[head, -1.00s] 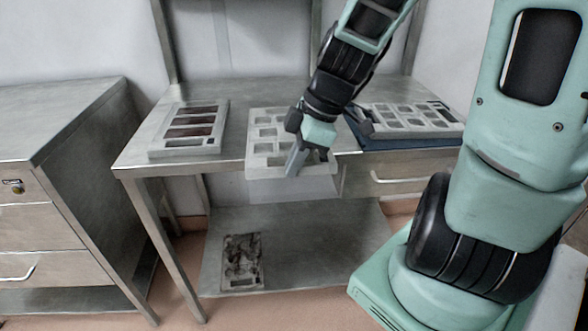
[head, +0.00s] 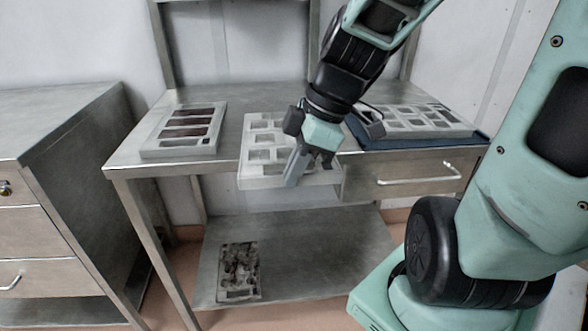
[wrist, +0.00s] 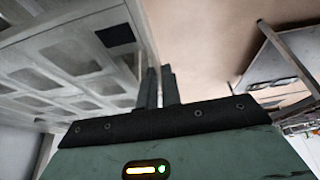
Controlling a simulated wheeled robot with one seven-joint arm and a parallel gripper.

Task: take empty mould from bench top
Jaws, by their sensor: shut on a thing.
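The empty mould (head: 258,155) is a pale grey block with several bare cavities. It is at the front middle of the steel bench top (head: 232,165), and its near end juts past the front edge. My gripper (head: 308,166) is shut on its near right part, pointing down. In the wrist view the mould (wrist: 65,50) fills the left side, beside my gripper's fingers (wrist: 159,88). The fingers hide part of the mould's near end. I cannot tell whether its underside touches the bench.
A mould with dark brown filled cavities (head: 186,126) lies at the bench's left. Another pale mould (head: 415,118) lies on a blue mat (head: 410,145) at the right. A stained mould (head: 238,270) lies on the lower shelf (head: 320,255). A steel cabinet (head: 60,180) stands left.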

